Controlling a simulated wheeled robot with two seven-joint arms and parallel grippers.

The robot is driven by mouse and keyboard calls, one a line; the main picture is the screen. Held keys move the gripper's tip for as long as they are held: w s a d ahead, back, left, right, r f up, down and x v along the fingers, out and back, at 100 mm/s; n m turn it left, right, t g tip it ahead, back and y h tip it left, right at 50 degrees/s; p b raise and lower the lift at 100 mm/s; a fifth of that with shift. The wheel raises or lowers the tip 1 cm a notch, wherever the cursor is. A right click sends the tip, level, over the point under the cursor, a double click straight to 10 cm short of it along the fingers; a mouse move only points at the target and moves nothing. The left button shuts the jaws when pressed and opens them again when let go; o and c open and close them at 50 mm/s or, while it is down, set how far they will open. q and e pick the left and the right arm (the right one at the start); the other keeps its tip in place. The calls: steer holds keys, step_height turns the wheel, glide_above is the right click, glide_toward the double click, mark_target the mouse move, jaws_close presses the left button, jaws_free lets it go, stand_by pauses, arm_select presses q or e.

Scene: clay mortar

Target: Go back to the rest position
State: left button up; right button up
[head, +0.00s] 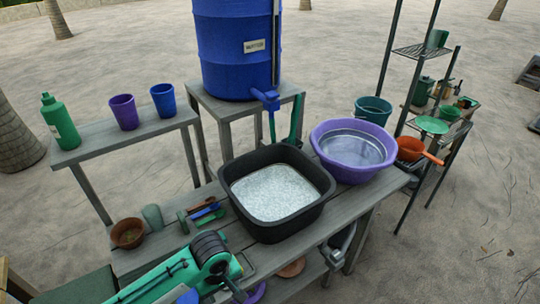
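A black square tub (327,190) stands on the grey wooden table (345,203), filled with a pale, speckled grainy material (273,192). A purple basin (378,172) holding what looks like water sits at the table's right end, close beside the tub. Small tools with coloured handles (205,210) lie left of the tub, near a brown bowl (128,233).
A blue barrel with a tap (235,50) stands on a stand behind the table. A side bench (110,138) holds a green bottle (60,122), a purple cup (124,111) and a blue cup (163,99). A shelf rack (415,50) stands right. Open sand (480,220) lies front right.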

arm_select(q)
steer(key=s+m+t+h, duration=0.25)
steer(key=s+m, duration=0.25)
steer(key=s, duration=0.3)
steer(key=s+a+r+m+t+y, duration=0.15)
steer(key=s+a+m, duration=0.25)
steer(key=s+a, duration=0.55)
step_height(320, 180, down, 29)
steer(key=w+g, duration=0.1)
steer(key=g, duration=0.1)
steer(key=s+a+f, duration=0.2)
steer(key=s+f, duration=0.7)
steer(key=f, duration=0.1)
steer(key=s+a+f+g+y, duration=0.1)
steer(key=s+a+f, duration=0.1)
steer(key=s+f, duration=0.8)
steer(key=shift+s+a+f, duration=0.15)
steer(key=shift+f, duration=0.45)
arm_select(e)
steer(key=shift+w+d, duration=0.1)
steer(key=shift+w, duration=0.25)
